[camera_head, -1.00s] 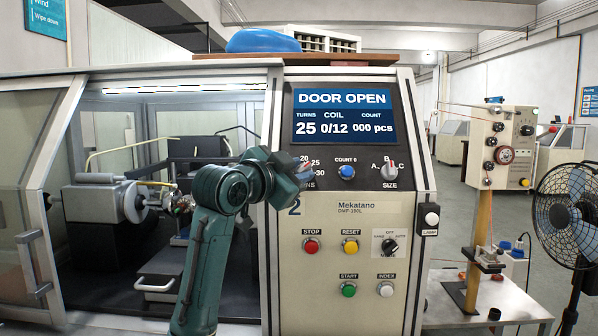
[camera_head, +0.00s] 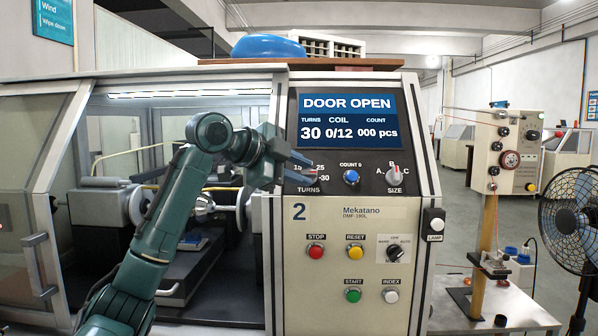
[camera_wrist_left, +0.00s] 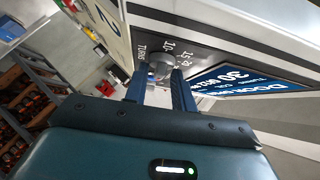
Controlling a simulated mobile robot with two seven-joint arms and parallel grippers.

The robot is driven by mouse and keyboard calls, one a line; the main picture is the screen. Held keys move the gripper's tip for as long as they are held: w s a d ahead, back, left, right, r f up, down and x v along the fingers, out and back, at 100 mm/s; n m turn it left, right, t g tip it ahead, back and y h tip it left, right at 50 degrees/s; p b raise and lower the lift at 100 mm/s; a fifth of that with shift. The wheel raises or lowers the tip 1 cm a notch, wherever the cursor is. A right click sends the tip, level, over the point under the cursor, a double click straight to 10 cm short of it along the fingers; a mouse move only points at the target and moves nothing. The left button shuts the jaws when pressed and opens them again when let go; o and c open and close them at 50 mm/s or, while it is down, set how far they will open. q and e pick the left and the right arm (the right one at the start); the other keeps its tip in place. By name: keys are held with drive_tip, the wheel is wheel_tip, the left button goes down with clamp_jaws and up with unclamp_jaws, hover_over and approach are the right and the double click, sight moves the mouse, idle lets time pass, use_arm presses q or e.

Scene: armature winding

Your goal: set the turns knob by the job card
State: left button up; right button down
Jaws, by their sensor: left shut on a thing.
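The turns knob (camera_head: 308,173) sits at the upper left of the control panel, under the display, mostly hidden by my gripper in the head view. In the left wrist view the grey knob (camera_wrist_left: 160,64) is between my fingertips. My left gripper (camera_head: 298,170) is shut on the knob. The display (camera_head: 346,119) reads DOOR OPEN, turns 30, coil 0/12, count 000 pcs. I cannot pick out a job card in these views. My right gripper is not in view.
The size knob (camera_head: 396,175) and blue count button (camera_head: 351,177) are right of the turns knob. Stop (camera_head: 316,251), reset (camera_head: 355,253), start (camera_head: 353,295) and index (camera_head: 390,296) buttons sit below. The machine bay on the left is open. A fan (camera_head: 572,215) stands at the right.

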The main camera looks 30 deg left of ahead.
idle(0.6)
use_arm(q)
drive_tip(key=o, duration=0.7)
drive_tip(key=shift+c, duration=0.2)
drive_tip(key=b+v, duration=0.2)
drive_tip(key=v, duration=1.1)
drive_tip(key=shift+r, duration=0.2)
drive_tip(key=shift+w, duration=0.1)
